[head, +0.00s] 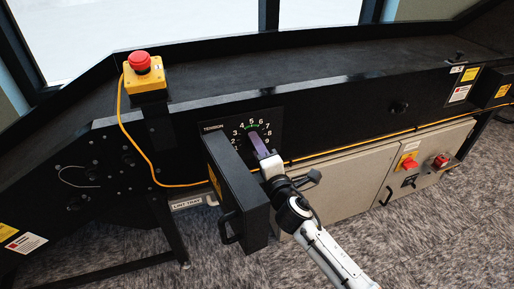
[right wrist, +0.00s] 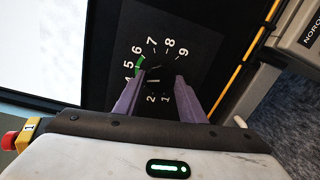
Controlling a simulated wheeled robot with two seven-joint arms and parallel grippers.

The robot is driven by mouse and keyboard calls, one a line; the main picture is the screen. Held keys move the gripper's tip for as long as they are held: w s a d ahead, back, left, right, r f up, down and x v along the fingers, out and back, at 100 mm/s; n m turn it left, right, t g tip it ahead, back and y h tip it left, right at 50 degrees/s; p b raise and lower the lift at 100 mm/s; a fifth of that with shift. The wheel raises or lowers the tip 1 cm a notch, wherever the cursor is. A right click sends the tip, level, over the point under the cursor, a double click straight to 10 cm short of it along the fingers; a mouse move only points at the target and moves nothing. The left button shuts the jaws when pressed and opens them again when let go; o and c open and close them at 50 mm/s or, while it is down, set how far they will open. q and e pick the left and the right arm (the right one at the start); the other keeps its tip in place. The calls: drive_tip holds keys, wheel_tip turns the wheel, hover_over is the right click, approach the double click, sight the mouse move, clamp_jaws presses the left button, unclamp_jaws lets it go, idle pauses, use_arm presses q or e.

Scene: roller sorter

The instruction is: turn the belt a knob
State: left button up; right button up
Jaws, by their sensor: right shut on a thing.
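The tension dial plate (head: 275,122), black with white numbers and a short green arc near 5, is on the side of the conveyor, behind an open black cover. It also shows in the right wrist view (right wrist: 200,62). The dark knob (right wrist: 155,74) is at its centre, between the purple fingers of my right gripper (right wrist: 160,80). In the head view my right gripper (head: 256,138) reaches the dial from the lower right and hides the knob. It is shut on the knob. Where the knob points is hard to tell. My left gripper is not in view.
The open black cover (head: 240,190) stands out just left of my right gripper. A red emergency button (head: 139,61) on a yellow box is at upper left. Beige cabinets (head: 340,185) with a red switch (head: 409,163) are below right. An orange cable (head: 131,135) runs along the frame.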

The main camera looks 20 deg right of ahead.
use_arm(q)
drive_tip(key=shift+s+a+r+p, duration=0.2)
drive_tip(key=shift+p, duration=0.9)
use_arm(e)
drive_tip(key=m, duration=0.9)
drive_tip(key=shift+d+y, duration=0.15)
drive_tip(key=shift+y, duration=0.25)
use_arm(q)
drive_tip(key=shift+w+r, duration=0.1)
use_arm(e)
drive_tip(key=o, duration=1)
drive_tip(key=shift+o, duration=0.2)
use_arm(q)
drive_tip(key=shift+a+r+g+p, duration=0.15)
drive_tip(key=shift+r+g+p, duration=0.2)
drive_tip(key=shift+p, duration=0.65)
use_arm(e)
drive_tip(key=s, duration=1)
drive_tip(key=shift+s+d+r, duration=0.15)
drive_tip(key=shift+d+r, duration=0.15)
drive_tip(key=shift+r, duration=0.05)
